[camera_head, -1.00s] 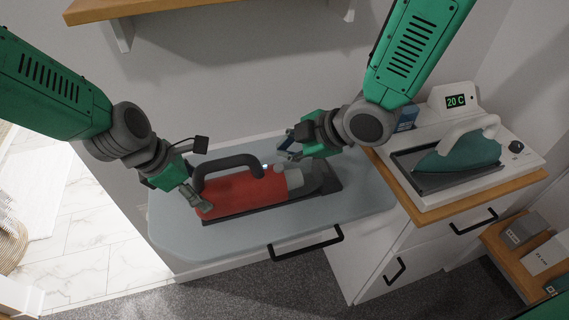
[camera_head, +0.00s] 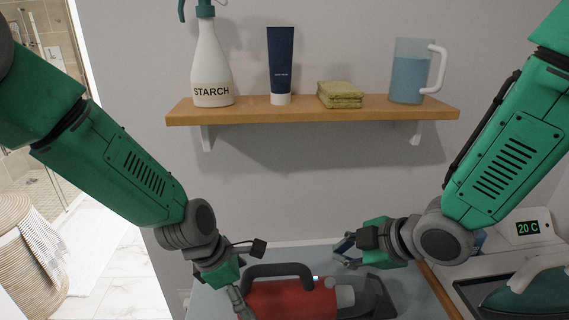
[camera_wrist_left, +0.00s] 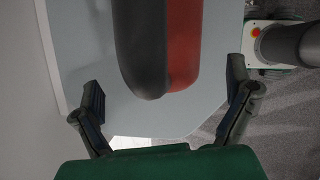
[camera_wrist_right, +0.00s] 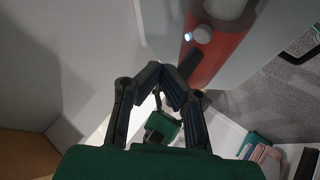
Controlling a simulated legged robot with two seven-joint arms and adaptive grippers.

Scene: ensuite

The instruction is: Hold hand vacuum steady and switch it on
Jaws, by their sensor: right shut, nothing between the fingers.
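The red hand vacuum (camera_head: 290,300) with a dark handle (camera_head: 278,269) lies on a grey-blue board, cut off by the head view's lower edge. A small bright light shows beside its round grey knob (camera_wrist_right: 202,34) in the right wrist view. My left gripper (camera_head: 240,300) is at the vacuum's left end. In the left wrist view its fingers (camera_wrist_left: 166,108) are spread apart, with the vacuum's rounded end (camera_wrist_left: 160,75) ahead between them; contact is unclear. My right gripper (camera_head: 346,252) is shut and empty, on the wall side of the vacuum, near the knob but apart from it.
A wooden shelf (camera_head: 300,115) above holds a starch bottle (camera_head: 211,65), a dark blue tube (camera_head: 281,60), folded cloths (camera_head: 340,94) and a jug (camera_head: 408,75). A teal iron (camera_head: 535,288) stands at the right. A woven basket (camera_head: 30,260) is at the left.

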